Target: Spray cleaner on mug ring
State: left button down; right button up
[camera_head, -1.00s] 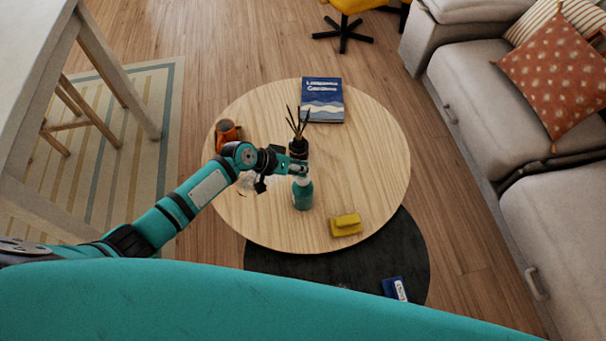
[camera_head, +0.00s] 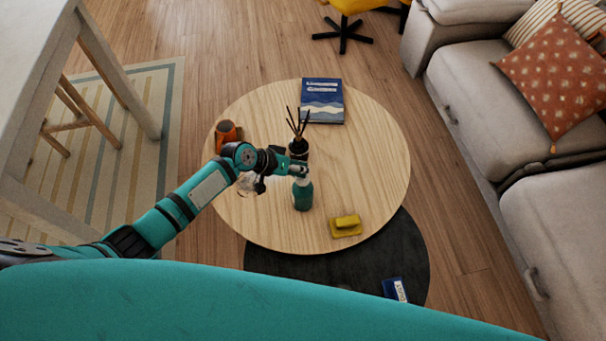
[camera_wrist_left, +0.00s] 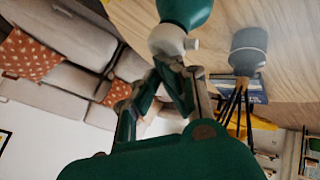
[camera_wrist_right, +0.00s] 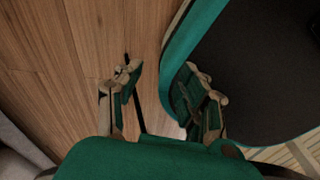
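The teal spray bottle (camera_head: 303,196) with a white head is near the middle of the round wooden table (camera_head: 375,160). My left gripper (camera_head: 299,171) is at its top. In the left wrist view the fingertips (camera_wrist_left: 164,64) come together at the white spray head (camera_wrist_left: 168,40) and appear closed on it; the exact contact is hidden. I cannot tell whether the bottle's base touches the table. A greyish patch (camera_head: 246,184) shows beside my left wrist, partly covered; I cannot tell if it is the mug ring. My right gripper (camera_wrist_right: 158,80) is open and empty, away from the table.
A reed diffuser (camera_head: 298,146) stands just behind the bottle. An orange mug (camera_head: 226,133), a blue book (camera_head: 322,101) and a yellow sponge-like block (camera_head: 346,226) lie around it. A blue packet (camera_head: 395,289) is on the dark rug. The table's right side is clear.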

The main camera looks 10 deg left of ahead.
pick_arm(q)
jog(key=shift+r+p, duration=2.7)
jog(key=shift+r, duration=0.35)
